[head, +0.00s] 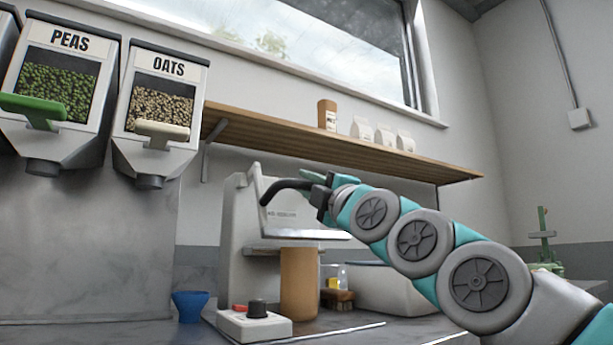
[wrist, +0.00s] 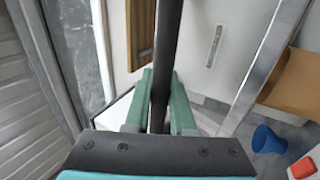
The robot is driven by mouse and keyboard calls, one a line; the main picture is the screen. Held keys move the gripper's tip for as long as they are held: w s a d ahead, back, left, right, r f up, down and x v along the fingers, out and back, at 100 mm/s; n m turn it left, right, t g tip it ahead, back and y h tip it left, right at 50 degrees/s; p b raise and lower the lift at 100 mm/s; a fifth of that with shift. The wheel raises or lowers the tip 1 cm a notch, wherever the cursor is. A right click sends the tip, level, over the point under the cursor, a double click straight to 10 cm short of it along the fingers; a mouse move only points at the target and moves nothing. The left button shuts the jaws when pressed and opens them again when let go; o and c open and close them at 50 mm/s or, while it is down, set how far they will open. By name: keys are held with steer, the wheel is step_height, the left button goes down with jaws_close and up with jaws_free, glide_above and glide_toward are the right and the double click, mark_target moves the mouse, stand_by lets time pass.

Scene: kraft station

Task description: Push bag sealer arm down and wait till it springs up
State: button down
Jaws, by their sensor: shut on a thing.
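The bag sealer (head: 235,225) is a pale upright machine on the counter, below the shelf. Its black curved arm (head: 283,186) reaches from the machine's front towards my gripper (head: 320,186). In the wrist view the black sealer arm (wrist: 167,38) runs between the two teal fingers of my gripper (wrist: 160,76), which are shut on it. A brown kraft bag (head: 299,285) stands upright beneath the sealer's metal plate (head: 305,235); it also shows in the wrist view (wrist: 298,82). The fingertips are partly hidden in the head view.
A control box (head: 250,326) with a black knob and red switch sits before the sealer. A blue cup (head: 190,306) stands left of it. A wooden shelf (head: 340,150) runs above, with bags on it. Peas (head: 57,88) and oats (head: 160,108) dispensers hang at left.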

steer(key=shift+w+f+t+y, duration=0.1)
steer(key=shift+f+t+y, duration=0.3)
steer(key=shift+f+t, duration=0.5)
steer(key=shift+f, duration=0.2)
stand_by(0.5)
steer(key=c, duration=0.8)
jaws_free()
steer(key=shift+w, duration=0.1)
steer(key=shift+f, duration=0.1)
